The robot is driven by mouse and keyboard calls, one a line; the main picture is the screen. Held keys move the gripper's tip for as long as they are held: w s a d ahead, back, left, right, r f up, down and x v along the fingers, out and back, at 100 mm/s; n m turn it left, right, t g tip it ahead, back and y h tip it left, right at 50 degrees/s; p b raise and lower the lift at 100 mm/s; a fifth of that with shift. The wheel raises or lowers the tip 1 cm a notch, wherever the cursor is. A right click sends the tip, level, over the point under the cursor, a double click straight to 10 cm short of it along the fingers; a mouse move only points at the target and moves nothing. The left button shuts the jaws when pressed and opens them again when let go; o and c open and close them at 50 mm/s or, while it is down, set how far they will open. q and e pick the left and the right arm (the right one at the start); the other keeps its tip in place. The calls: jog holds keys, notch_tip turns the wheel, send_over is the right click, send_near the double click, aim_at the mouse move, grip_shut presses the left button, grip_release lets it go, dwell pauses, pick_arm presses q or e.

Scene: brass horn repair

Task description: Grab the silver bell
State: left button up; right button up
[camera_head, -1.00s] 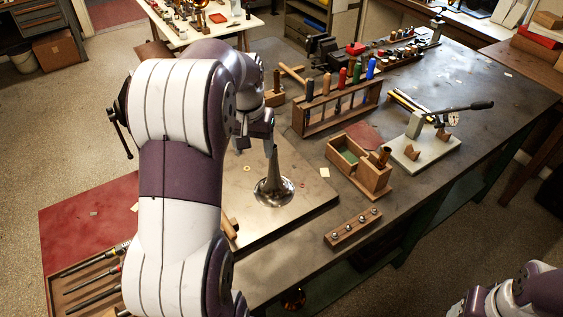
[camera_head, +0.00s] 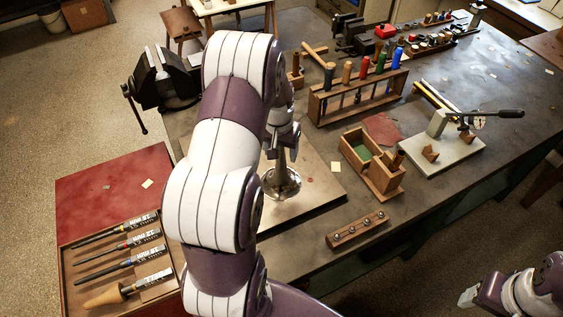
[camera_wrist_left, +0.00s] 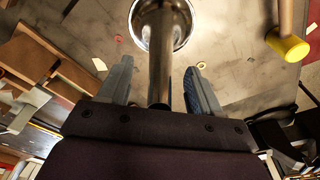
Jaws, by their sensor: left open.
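The silver bell (camera_head: 284,184) stands flared end down on a metal plate on the bench, its narrow stem pointing up. It also shows in the left wrist view (camera_wrist_left: 160,62), where the stem runs between two separated fingers. My left gripper (camera_wrist_left: 158,85) is open, with one finger on each side of the stem and visible gaps between. In the head view my left gripper (camera_head: 286,138) is at the upper stem, partly hidden by my own arm.
A wooden rack of colored-handled tools (camera_head: 358,92), an open wooden box (camera_head: 371,163) and a small block with metal balls (camera_head: 357,230) stand right of the bell. A black vise (camera_head: 163,78) is left. A yellow-headed mallet (camera_wrist_left: 288,45) lies near the bell.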

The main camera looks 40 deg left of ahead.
pick_arm(q)
jog(key=shift+w+f, duration=0.1)
jog(key=shift+f, duration=0.75)
jog(key=shift+a+r, duration=0.1)
grip_shut()
